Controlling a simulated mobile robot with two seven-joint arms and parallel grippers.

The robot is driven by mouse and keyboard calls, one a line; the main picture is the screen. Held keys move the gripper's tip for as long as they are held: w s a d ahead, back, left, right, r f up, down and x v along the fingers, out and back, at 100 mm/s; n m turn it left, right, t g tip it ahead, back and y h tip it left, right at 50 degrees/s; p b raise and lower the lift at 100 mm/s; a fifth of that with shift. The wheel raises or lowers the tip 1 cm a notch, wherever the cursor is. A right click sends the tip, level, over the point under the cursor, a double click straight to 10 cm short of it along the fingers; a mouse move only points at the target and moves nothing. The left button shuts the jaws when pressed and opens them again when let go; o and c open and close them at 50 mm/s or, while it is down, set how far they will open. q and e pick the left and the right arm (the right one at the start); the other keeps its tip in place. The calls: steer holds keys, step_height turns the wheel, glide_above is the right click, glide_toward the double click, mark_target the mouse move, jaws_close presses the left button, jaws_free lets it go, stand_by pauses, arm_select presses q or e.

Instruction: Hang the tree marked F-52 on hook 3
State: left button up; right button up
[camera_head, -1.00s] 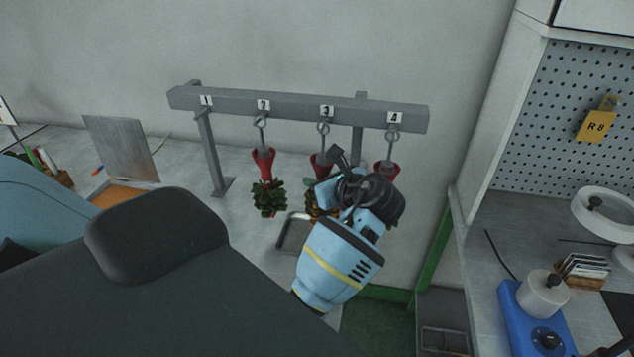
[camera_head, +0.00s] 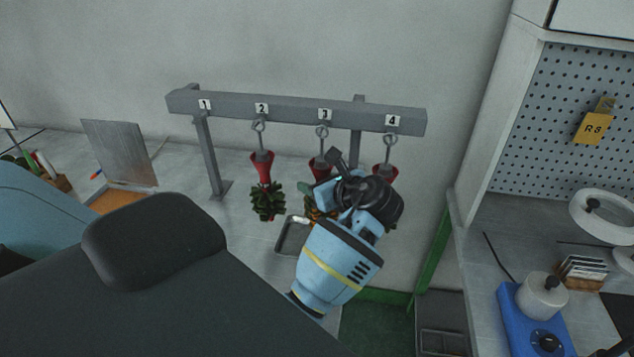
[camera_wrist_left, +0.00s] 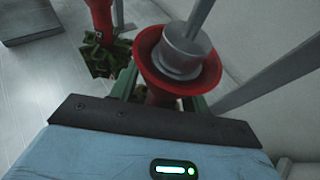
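The grey rail (camera_head: 295,109) carries number plates 1 to 4. A tree with a red cup (camera_head: 320,170) hangs by its ring below plate 3; its lower part shows ochre and is mostly hidden. My left gripper (camera_head: 330,178) is at this tree. In the left wrist view the red cup (camera_wrist_left: 148,60) and its metal stem stand between my greenish fingers, which look apart from the red stem below; the cup partly hides them. No F-52 mark is readable. My right gripper is not in view.
A tree with green leaves (camera_head: 267,200) hangs at plate 2, close left of my gripper. Another red-cupped tree (camera_head: 386,170) hangs at plate 4, partly behind my wrist. No tree hangs at plate 1. A tray (camera_head: 290,238) lies below. A pegboard bench (camera_head: 490,240) stands right.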

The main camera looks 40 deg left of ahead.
arm_select(q)
steer(key=v, duration=0.8)
stand_by(0.7)
